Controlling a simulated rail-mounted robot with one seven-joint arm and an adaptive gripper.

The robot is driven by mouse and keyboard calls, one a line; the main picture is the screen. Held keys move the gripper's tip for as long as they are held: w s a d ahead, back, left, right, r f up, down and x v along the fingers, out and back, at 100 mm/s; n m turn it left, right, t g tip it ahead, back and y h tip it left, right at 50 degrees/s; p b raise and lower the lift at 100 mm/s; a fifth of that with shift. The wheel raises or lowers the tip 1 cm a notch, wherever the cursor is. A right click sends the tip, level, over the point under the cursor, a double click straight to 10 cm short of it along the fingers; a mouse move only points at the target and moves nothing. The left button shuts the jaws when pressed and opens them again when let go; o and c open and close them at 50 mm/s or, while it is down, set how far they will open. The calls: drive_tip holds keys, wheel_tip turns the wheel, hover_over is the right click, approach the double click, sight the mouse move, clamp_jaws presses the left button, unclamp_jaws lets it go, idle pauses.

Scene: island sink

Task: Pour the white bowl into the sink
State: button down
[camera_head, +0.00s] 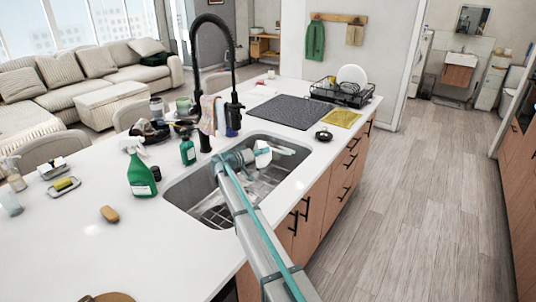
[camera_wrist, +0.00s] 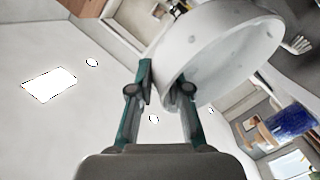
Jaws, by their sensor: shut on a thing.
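The white bowl (camera_head: 263,154) is in my gripper (camera_head: 246,157), over the sink (camera_head: 188,190) toward its far right part. In the wrist view, the bowl (camera_wrist: 222,50) is large, at top centre and right, and tilted on its side. My gripper's teal fingers (camera_wrist: 164,76) are closed on the bowl's near edge. The arm hides part of the sink in the head view. I cannot tell whether anything is in the bowl or falling from it.
A black faucet (camera_head: 200,75) arches behind the sink. A green spray bottle (camera_head: 140,172) and a green soap bottle (camera_head: 187,150) stand left of the sink. A dark drying mat (camera_head: 287,112) and a dish rack (camera_head: 342,93) lie beyond it. The front-left counter is mostly clear.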

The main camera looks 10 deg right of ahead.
drive_tip(key=shift+a+n+t+h+b, duration=0.65)
drive_tip(key=shift+a+h+b, duration=0.4)
drive_tip(key=shift+b, duration=1.05)
drive_tip(key=shift+a+n+t+h+b, duration=0.75)
drive_tip(key=shift+a+b, duration=0.4)
drive_tip(key=shift+b, duration=0.9)
